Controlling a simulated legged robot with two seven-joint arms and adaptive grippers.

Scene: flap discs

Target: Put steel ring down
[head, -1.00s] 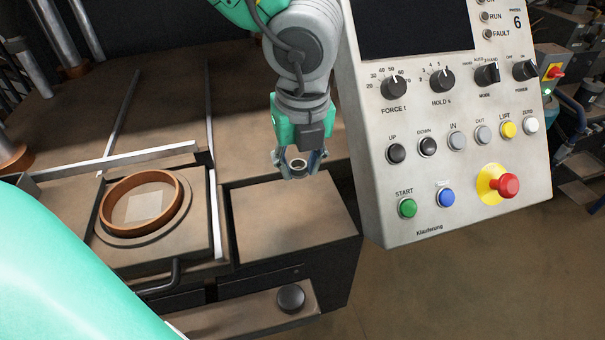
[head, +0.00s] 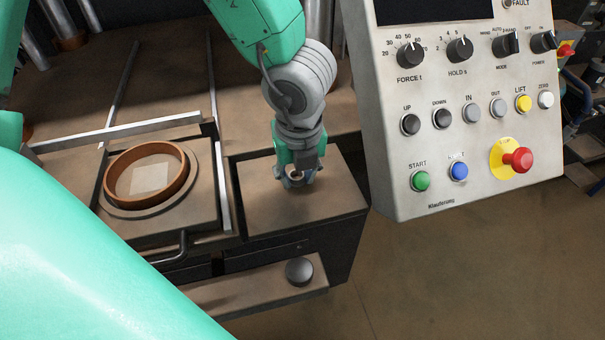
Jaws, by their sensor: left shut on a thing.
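My left gripper (head: 296,180) points down over the brown flat top of the cabinet, right of the round mould. It is shut on the small steel ring (head: 297,177), which shows only partly between the fingers. The fingers and ring are low, close to the brown top (head: 270,212); I cannot tell whether the ring touches it. My right gripper is not in view.
A copper-coloured round collar (head: 113,191) sits on a plate with a handle (head: 180,250) at the left. A control panel (head: 390,150) with knobs and buttons stands close on the right. A black knob (head: 299,271) is on the lower ledge. The brown top around my gripper is bare.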

